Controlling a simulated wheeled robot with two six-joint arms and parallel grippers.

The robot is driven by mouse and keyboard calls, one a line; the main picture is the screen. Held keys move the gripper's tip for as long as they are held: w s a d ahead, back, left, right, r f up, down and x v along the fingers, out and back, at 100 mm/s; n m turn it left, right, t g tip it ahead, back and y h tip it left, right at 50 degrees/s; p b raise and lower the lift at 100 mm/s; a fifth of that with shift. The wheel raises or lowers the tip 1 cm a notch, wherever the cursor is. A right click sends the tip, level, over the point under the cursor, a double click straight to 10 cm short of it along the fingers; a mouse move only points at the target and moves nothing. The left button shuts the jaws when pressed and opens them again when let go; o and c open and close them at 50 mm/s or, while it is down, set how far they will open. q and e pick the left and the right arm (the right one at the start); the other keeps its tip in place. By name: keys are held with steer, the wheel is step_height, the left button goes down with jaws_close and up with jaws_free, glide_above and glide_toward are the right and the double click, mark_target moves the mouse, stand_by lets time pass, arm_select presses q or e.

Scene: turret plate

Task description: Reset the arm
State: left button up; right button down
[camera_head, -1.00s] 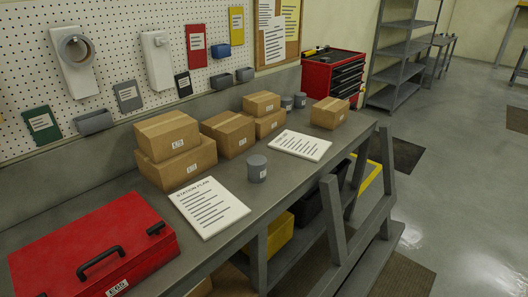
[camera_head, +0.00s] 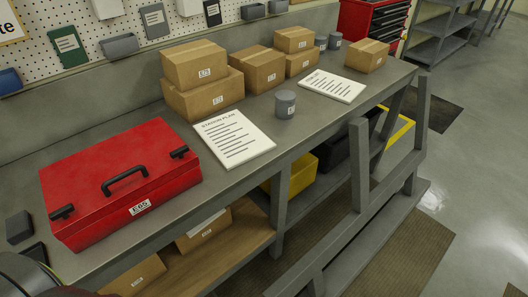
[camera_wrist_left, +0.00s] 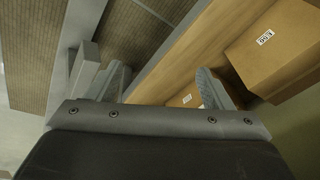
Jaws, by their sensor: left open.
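My left gripper (camera_wrist_left: 158,88) shows in the left wrist view with its two fingers apart and nothing between them. Beyond it are the wooden lower shelf (camera_wrist_left: 185,50) and cardboard boxes on that shelf. In the head view a dark rounded part, probably of my left arm, shows at the lower left corner, beside the bench edge. The left gripper itself cannot be made out there. My right gripper is in neither view.
The grey workbench (camera_head: 310,123) holds a red toolbox (camera_head: 85,172), a station plan sheet (camera_head: 235,138), a grey canister (camera_head: 285,104) and several cardboard boxes (camera_head: 200,98). Below are shelf boxes (camera_head: 205,229) and a yellow bin (camera_head: 292,174). Open floor lies right of the bench.

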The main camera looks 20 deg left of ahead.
arm_select(q)
steer(key=s+f+b, duration=0.2)
steer(key=s+f, duration=0.5)
steer(key=f, duration=0.4)
steer(key=s+d+f+g+b, duration=0.1)
steer(key=s+f+b, duration=0.2)
steer(key=s+f, duration=0.5)
step_height(320, 180, down, 3)
steer(key=shift+d+r, duration=0.15)
steer(key=shift+d, duration=0.05)
